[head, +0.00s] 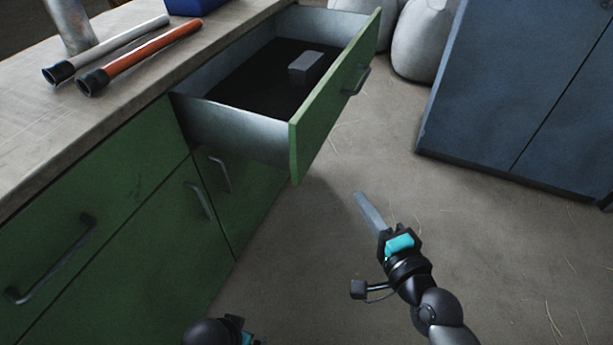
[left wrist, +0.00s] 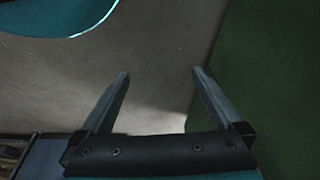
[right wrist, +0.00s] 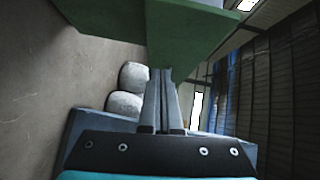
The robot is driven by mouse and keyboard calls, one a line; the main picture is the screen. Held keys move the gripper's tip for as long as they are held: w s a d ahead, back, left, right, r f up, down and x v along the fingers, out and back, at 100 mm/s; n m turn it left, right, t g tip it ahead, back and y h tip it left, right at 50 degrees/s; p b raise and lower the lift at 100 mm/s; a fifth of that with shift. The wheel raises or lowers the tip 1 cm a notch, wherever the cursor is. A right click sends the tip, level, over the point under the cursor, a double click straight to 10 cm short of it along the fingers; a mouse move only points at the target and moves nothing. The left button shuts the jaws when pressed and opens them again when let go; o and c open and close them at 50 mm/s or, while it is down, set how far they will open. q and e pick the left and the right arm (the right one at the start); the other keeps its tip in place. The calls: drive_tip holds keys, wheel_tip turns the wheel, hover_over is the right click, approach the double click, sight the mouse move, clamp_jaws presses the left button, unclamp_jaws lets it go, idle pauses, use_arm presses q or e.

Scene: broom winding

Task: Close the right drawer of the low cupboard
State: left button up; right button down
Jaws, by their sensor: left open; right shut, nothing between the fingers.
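The low cupboard (head: 140,215) is green with a wooden top. Its right drawer (head: 240,125) is pulled well out, and its green front (head: 330,95) with a grey handle (head: 359,82) faces right. A small grey box lies inside the drawer. My right gripper (head: 361,198) is shut and empty, in front of and below the drawer front, apart from it in the head view. In the right wrist view the shut fingers (right wrist: 164,75) point at the green drawer front (right wrist: 185,35). My left gripper (left wrist: 160,75) is open and empty, beside a green surface; in the head view only part of its arm shows at the bottom edge.
Two tubes, a grey one (head: 115,45) and an orange one (head: 145,57), lie on the cupboard top (head: 60,140) near a metal container and a blue box. A blue-grey cabinet (head: 510,90) stands at the right, with pale sacks (head: 424,40) behind. The floor between is clear.

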wheel_tip(320, 180, up, 3)
drive_tip(key=b, duration=0.4)
approach(310, 139)
drive_tip(key=w+f, duration=0.1)
drive_tip(key=w, duration=0.4)
use_arm(q)
wheel_tip(310, 139, up, 8)
drive_tip(key=w+t, duration=0.1)
drive_tip(key=w, duration=0.1)
use_arm(e)
drive_tip(key=shift+w+a+m+t+y, duration=0.1)
drive_tip(key=shift+a+m+t+y, duration=0.3)
drive_tip(key=shift+a, duration=0.8)
use_arm(q)
drive_tip(key=shift+d+f, duration=0.1)
use_arm(e)
drive_tip(key=shift+w+a, duration=0.1)
